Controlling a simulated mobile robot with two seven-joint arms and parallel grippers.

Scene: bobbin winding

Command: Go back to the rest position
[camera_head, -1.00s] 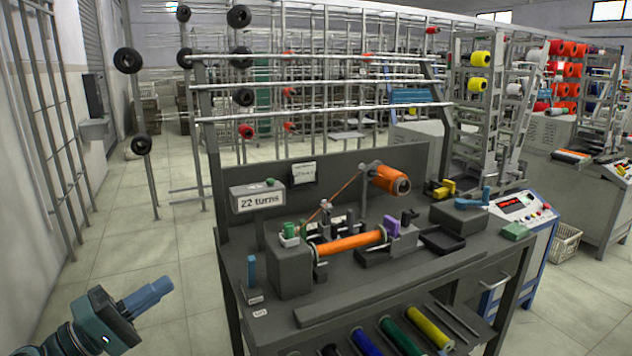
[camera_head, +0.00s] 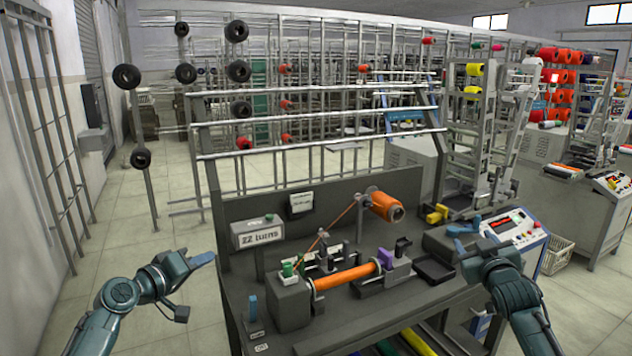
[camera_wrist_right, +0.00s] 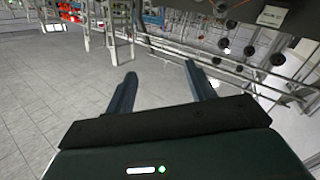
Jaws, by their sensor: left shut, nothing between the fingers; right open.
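My left gripper (camera_head: 203,260) is shut and empty. It hangs over the floor just left of the workbench (camera_head: 400,308), apart from it. My right gripper (camera_head: 468,240) is over the right end of the bench, in front of the black block there. In the right wrist view its two fingers (camera_wrist_right: 160,88) are spread apart with nothing between them. An orange bobbin (camera_head: 345,276) lies across the winder on the bench. An orange thread cone (camera_head: 385,206) is mounted behind it, and a thread runs down from the cone to the left.
A sign box reading "22 turns" (camera_head: 257,234) stands at the bench's back left. A black tray (camera_head: 435,270) lies right of the winder. A console with a red display (camera_head: 503,223) stands at the right. Creel racks fill the background. The floor left of the bench is clear.

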